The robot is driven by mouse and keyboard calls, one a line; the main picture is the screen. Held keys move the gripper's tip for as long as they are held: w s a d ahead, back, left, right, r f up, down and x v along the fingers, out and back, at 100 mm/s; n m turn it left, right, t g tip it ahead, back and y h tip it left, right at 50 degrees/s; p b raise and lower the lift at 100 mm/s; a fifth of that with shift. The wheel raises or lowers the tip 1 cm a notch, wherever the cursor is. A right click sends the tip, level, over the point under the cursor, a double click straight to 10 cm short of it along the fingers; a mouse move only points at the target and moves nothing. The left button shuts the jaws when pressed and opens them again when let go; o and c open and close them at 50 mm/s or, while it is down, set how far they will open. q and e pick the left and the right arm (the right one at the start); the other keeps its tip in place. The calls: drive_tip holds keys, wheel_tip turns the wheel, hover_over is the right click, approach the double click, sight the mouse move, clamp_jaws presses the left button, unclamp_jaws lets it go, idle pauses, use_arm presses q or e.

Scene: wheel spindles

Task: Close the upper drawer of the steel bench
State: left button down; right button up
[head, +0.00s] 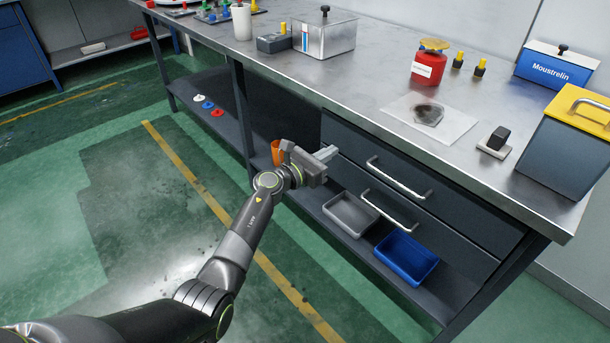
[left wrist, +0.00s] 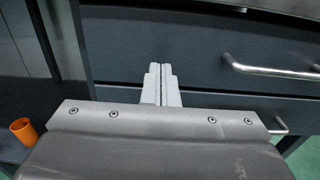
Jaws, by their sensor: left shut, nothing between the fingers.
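The steel bench (head: 330,82) has two dark drawers on its right side. The upper drawer (head: 440,200) has a silver bar handle (head: 398,178), which also shows in the left wrist view (left wrist: 270,70). Its front looks nearly flush under the bench top; I cannot tell whether a small gap is left. The lower drawer's handle (head: 390,211) shows below. My left gripper (head: 332,153) is shut and empty, left of the upper handle. In the left wrist view its fingertips (left wrist: 160,66) point at the upper drawer's front, touching or very near it. My right gripper is not in view.
Below the drawers, a grey tray (head: 350,214) and a blue tray (head: 406,258) sit on the lower shelf. An orange cup (head: 277,152) stands beside my left wrist. Bench-top items include a red canister (head: 428,68) and a yellow-lidded box (head: 567,150). The floor in front is clear.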

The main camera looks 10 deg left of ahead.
use_arm(q)
drive_tip(key=p+v, duration=0.1)
drive_tip(key=v, duration=0.8)
drive_tip(key=shift+a+f, duration=0.25)
drive_tip(key=shift+a, duration=0.05)
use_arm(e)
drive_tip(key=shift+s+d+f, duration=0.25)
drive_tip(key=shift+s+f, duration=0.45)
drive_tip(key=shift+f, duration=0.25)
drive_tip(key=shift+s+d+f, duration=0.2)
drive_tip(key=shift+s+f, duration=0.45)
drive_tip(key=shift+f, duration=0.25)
